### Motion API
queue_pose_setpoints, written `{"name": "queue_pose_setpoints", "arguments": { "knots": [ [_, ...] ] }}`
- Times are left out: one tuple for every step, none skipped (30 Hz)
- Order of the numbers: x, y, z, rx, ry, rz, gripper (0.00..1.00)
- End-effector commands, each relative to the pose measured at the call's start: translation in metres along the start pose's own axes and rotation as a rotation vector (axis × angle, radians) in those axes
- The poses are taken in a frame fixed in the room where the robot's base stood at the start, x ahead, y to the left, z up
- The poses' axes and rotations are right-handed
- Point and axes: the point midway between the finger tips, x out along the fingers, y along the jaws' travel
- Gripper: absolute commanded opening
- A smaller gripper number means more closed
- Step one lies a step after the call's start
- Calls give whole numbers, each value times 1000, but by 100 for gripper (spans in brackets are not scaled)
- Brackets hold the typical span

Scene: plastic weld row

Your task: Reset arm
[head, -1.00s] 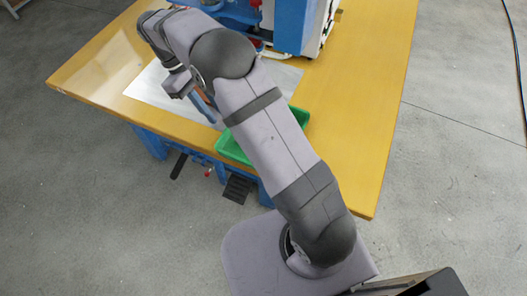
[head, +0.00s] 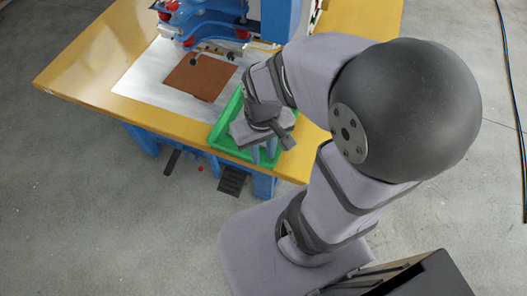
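My gripper (head: 264,152) points down over the green tray (head: 222,139) near the table's front edge. Its two fingers show apart, and I see nothing between them. The arm is folded back, with its elbow raised high at the right of the head view. A brown sheet (head: 203,76) lies flat on the pale metal plate (head: 143,83) under the blue machine (head: 203,17). My gripper is to the right of the sheet and clear of it. The arm and gripper hide much of the tray's inside.
The yellow table (head: 84,65) has free room at its left. Blue supports and black foot pedals (head: 232,180) are below the table's front edge. A dark box (head: 440,275) stands at the lower right, close to my base. A cable runs along the floor at far right.

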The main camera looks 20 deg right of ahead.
Motion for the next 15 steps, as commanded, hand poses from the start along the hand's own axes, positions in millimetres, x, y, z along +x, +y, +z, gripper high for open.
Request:
{"name": "queue_pose_setpoints", "arguments": {
  "knots": [
    [1, 0, 2, 8, 5, -1, 22],
    [1, 1, 3, 10, 6, -1, 22],
    [1, 1, 3, 12, 7, -2, 22],
    [1, 1, 3, 12, 7, -2, 22],
    [1, 1, 4, 12, 7, -2, 22],
    [1, 1, 3, 12, 6, -2, 22],
    [1, 0, 3, 12, 6, -2, 22],
    [1, 0, 3, 11, 6, -2, 22],
    [1, 0, 3, 11, 6, -2, 22],
    [1, 0, 3, 11, 5, -2, 22],
    [1, 0, 3, 11, 5, -2, 22],
    [-1, 0, 3, 10, 5, -2, 22],
    [-3, 0, 3, 10, 5, -2, 22],
    [-6, 0, 3, 10, 5, -2, 22],
    [-10, 0, 3, 10, 5, -1, 22]
  ]
}}
